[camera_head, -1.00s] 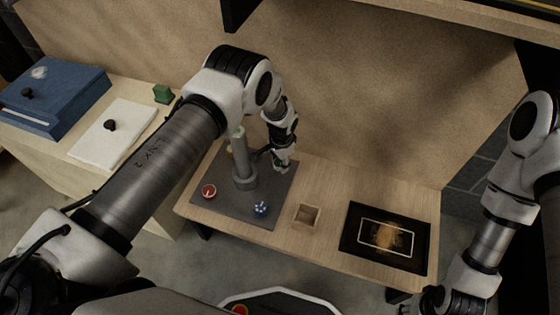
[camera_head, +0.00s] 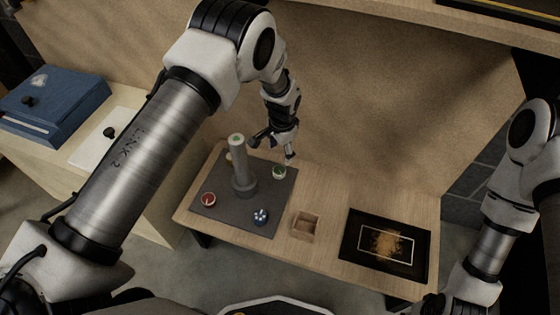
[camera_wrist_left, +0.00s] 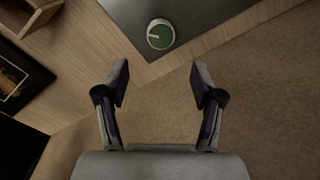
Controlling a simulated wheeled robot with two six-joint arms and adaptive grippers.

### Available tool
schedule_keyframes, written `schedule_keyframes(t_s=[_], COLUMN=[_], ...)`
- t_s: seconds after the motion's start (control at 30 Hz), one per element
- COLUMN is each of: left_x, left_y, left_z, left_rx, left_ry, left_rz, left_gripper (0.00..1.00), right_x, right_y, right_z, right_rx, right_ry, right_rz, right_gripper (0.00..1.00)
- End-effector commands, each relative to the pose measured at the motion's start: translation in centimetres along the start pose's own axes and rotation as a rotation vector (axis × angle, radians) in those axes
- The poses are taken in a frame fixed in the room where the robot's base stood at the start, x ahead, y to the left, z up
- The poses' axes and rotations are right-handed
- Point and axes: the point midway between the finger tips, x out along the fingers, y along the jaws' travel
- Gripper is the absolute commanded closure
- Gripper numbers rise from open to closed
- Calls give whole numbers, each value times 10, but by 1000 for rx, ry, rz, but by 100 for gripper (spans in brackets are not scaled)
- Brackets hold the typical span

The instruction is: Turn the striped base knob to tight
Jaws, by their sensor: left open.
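A grey post (camera_head: 240,170) stands upright on a dark square base plate (camera_head: 225,211) on the wooden table. Around it are a red knob (camera_head: 208,199), a blue and white knob (camera_head: 260,215), a green knob (camera_head: 279,172) and a partly hidden yellow one (camera_head: 229,158). The blue and white one is patterned, but I cannot tell stripes from spots. My left gripper (camera_head: 290,155) is open and empty, above and just behind the green knob. In the left wrist view the green knob (camera_wrist_left: 160,34), with a pale pointer line, lies beyond the open fingers (camera_wrist_left: 160,78).
A small open wooden box (camera_head: 306,224) and a black framed tray (camera_head: 388,246) stand on the table (camera_head: 325,190) to the right. A side counter at left holds a blue case (camera_head: 50,100) and a white panel (camera_head: 90,145). The back wall rises close behind my left gripper.

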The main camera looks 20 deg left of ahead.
Motion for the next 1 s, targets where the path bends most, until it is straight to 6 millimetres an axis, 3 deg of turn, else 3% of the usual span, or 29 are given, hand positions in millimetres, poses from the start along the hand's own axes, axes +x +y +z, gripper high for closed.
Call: schedule_keyframes(t_s=[0.13,0.47,0.57,0.67,0.83,0.9,1.0], left_x=[-13,-14,-13,-10,19,33,37], left_y=[0,0,1,2,0,-4,-4], left_z=[0,0,0,-1,3,6,6], left_rx=[0,-34,-211,-549,-1127,-1187,-1184], left_ry=[0,0,3,8,3,0,0], left_rz=[0,1,4,22,74,90,90], left_gripper=[33,33,33,33,33,33,33], right_x=[0,0,0,3,30,43,43], right_y=[0,0,0,0,0,0,0], right_z=[0,0,0,0,0,0,0], right_rx=[0,0,0,0,0,0,0], right_ry=[0,0,0,0,0,0,-1], right_rz=[0,0,0,0,0,0,0], right_gripper=[60,60,60,60,60,60,60])
